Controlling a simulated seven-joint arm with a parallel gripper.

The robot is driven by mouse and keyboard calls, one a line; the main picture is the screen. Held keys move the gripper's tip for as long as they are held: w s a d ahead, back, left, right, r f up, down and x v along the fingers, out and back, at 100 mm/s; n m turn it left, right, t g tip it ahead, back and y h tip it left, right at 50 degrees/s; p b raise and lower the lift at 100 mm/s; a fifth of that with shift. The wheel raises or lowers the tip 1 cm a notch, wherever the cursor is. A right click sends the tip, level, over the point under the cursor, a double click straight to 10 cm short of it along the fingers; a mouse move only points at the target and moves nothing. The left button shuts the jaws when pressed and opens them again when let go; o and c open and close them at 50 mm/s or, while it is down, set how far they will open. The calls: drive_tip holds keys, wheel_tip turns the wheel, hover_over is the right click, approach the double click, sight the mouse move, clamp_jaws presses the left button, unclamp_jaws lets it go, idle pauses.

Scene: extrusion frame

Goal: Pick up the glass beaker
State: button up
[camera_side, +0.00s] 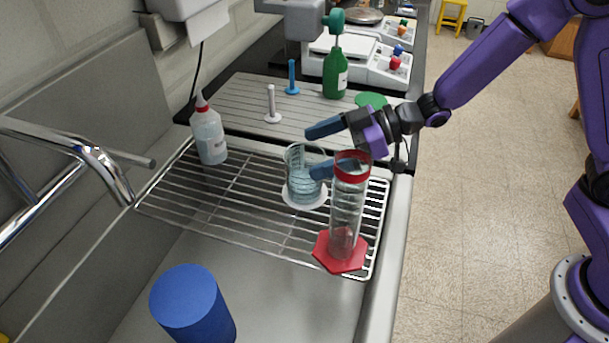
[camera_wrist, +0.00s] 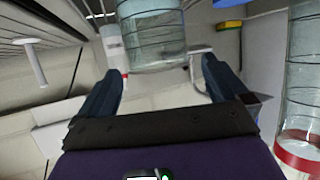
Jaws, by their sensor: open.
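The glass beaker (camera_side: 302,190) is clear with graduation marks and stands upright on a white disc (camera_side: 312,203) on the wire rack. It looks partly filled with pale liquid. My gripper (camera_side: 313,151) is open, its blue fingers reaching in from the right at about the beaker's rim height. The near finger overlaps the beaker in the side view and hides part of it. In the wrist view the beaker (camera_wrist: 151,35) shows ahead of the gap between the fingertips (camera_wrist: 161,70). I cannot tell whether a finger touches it.
A tall glass cylinder (camera_side: 346,212) with red collar and red base stands close in front of the gripper; it also shows in the wrist view (camera_wrist: 303,80). A wash bottle (camera_side: 210,135) stands left on the rack (camera_side: 235,205). A blue cylinder (camera_side: 190,305) is nearer the camera.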

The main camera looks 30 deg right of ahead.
sight(295, 158)
drive_tip(key=shift+x, duration=2.75)
drive_tip(key=shift+f, duration=0.1)
drive_tip(key=c, duration=1.1)
drive_tip(key=shift+d, duration=0.1)
